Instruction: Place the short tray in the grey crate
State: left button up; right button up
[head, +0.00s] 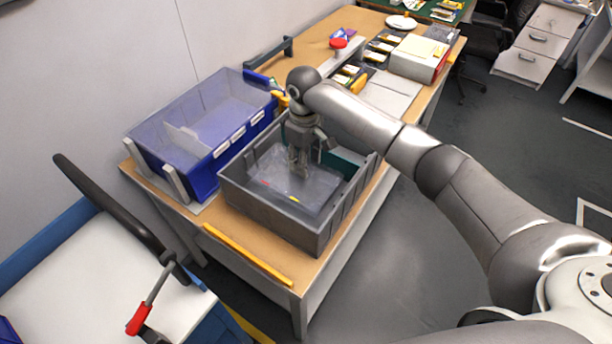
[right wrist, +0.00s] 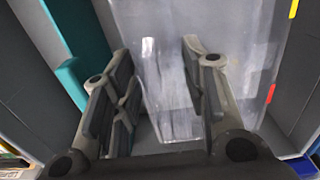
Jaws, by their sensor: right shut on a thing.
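The short tray (head: 312,186) is a clear, see-through shallow tray with small red and yellow marks. It is inside the grey crate (head: 262,205), low between the walls. In the right wrist view the tray (right wrist: 240,60) fills the middle, with the yellow and red marks at its right side. My right gripper (head: 298,170) reaches down into the crate and is shut on the tray. In the right wrist view its two fingers (right wrist: 160,65) stand on either side of a clear part. Whether the tray touches the crate floor is hard to tell. My left gripper is not in view.
A teal piece (head: 345,160) stands along the crate's far right side. A blue bin (head: 205,175) stands close to the crate's left. A yellow strip (head: 248,254) lies along the wooden table's front edge. Pouches, a red-sided box (head: 418,58) and flat boards lie farther back.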

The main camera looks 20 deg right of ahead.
notch_tip(320, 180, down, 6)
jog(key=shift+r+p, duration=0.25)
jog(key=shift+p, duration=0.05)
jog(key=shift+f, duration=0.45)
jog(key=shift+f, duration=0.1)
jog(key=o, duration=1)
notch_tip(320, 180, up, 12)
jog(key=shift+r+b, duration=0.15)
jog(key=shift+b, duration=0.75)
